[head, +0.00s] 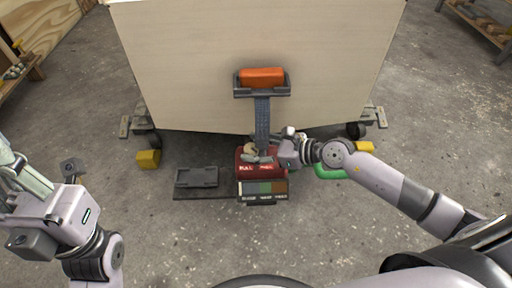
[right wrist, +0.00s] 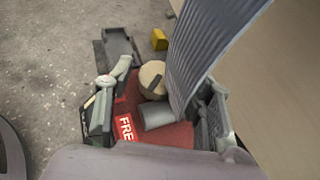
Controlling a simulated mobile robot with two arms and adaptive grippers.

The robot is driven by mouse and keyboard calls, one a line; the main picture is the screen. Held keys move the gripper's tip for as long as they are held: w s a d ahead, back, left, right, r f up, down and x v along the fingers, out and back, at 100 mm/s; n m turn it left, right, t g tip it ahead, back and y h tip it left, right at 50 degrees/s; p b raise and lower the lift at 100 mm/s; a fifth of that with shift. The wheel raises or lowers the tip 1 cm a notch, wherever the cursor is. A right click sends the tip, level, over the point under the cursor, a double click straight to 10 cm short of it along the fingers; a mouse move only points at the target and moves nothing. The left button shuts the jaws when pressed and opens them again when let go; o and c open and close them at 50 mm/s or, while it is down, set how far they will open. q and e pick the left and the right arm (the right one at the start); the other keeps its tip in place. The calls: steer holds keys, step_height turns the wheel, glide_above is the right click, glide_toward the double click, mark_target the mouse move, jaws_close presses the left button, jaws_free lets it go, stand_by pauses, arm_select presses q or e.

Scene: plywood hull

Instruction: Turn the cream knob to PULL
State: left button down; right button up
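The cream knob (right wrist: 152,75) is on the red housing (right wrist: 170,134), with a dark bar across its face. In the head view the knob (head: 250,148) shows small and partly covered at the top of the red housing (head: 247,156). A grey cylinder (right wrist: 157,115) lies just in front of the knob. My right gripper (right wrist: 158,100) is open, its fingers spread on either side of the knob with no clear contact. My left arm is at the left, its fingers unclear.
A ribbed grey strap (head: 262,122) runs from the housing up to a bracket with an orange block (head: 262,77) on the plywood hull (head: 185,60). A grey tray (head: 196,177) lies left of the housing.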

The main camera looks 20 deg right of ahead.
steer(key=c, duration=0.9)
steer(key=shift+c, duration=0.2)
